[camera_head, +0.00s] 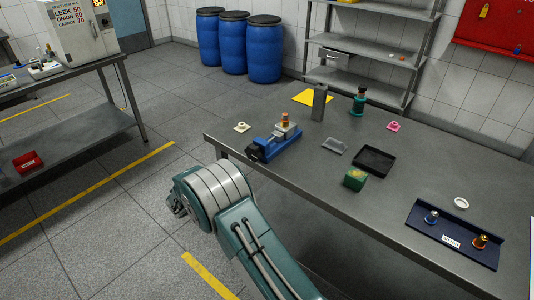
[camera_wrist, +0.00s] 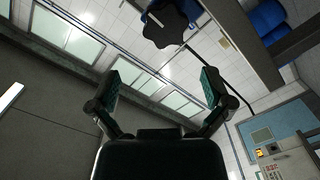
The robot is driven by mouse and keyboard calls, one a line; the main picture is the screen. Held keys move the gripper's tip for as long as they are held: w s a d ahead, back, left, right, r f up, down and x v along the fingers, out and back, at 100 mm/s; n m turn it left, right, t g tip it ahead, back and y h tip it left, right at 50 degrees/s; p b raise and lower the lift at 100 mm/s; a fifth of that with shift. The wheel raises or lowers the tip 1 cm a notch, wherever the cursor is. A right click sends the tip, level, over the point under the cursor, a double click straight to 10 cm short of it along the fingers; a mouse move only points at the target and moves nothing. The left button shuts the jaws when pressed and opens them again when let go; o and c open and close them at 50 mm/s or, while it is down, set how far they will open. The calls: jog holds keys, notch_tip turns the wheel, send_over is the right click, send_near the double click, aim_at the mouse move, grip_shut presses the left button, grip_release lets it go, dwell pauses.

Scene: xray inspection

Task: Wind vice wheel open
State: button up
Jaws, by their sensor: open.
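The blue vice (camera_head: 272,145) sits on the grey workbench near its left end, with a pale block and an orange-brown piece held at its top. My gripper (camera_head: 176,204) is left of the bench and apart from the vice, mostly hidden behind my arm's teal wrist. In the wrist view my gripper (camera_wrist: 166,82) has its two fingers spread wide with nothing between them.
On the workbench (camera_head: 310,185) stand a grey upright block (camera_head: 319,102), a green-black bottle-like item (camera_head: 358,101), a black tray (camera_head: 374,162), a green cube (camera_head: 355,179) and a dark blue holder (camera_head: 452,234). Blue barrels (camera_head: 234,42) stand behind. Floor between the benches is clear.

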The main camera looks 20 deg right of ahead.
aim_at(251, 156)
jog(key=shift+t, duration=0.3)
jog(key=x, duration=0.7)
jog(key=f+x, duration=0.1)
jog(key=x, duration=0.3)
jog(key=shift+w+a, duration=0.15)
jog(key=shift+r, duration=0.1)
jog(key=c, duration=0.9)
